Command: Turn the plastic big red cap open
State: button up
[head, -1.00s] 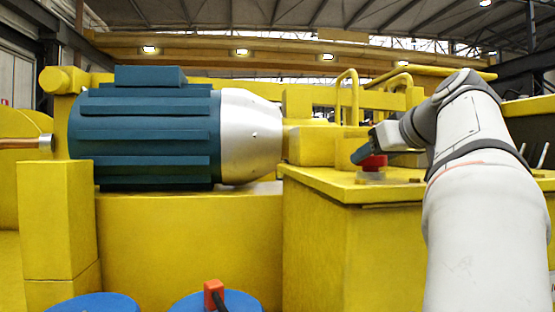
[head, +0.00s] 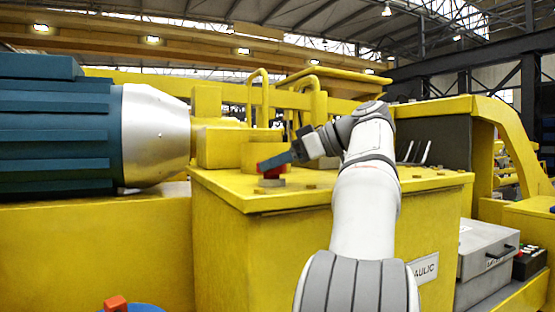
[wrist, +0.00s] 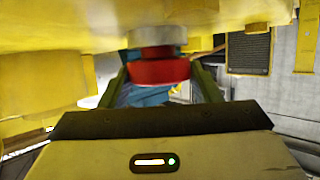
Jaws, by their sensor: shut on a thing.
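The big red cap (head: 271,168) sits on a short pale grey neck (head: 272,182) on top of the yellow tank (head: 270,240), near its front left edge. My gripper (head: 284,161) comes in low from the right at the height of the cap, its blue fingers partly covering it. In the wrist view the red cap (wrist: 160,72) is between the two fingers of my gripper (wrist: 160,82), which is shut on it. The grey neck (wrist: 158,52) shows above it there, against the yellow top. The cap still meets the neck with no clear gap.
A blue motor with a silver end (head: 155,135) lies left of the tank. Yellow bent rails (head: 320,105) rise behind the cap. A grey box (head: 487,248) stands at the right. The tank top right of the cap is mostly clear.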

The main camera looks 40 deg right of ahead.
jog(key=shift+f, duration=0.2)
jog(key=o, duration=1)
jog(key=shift+r, duration=0.1)
jog(key=v, duration=0.7)
jog(key=shift+s+d+r, duration=0.2)
jog(key=shift+s+d, duration=0.05)
jog(key=shift+s, duration=0.05)
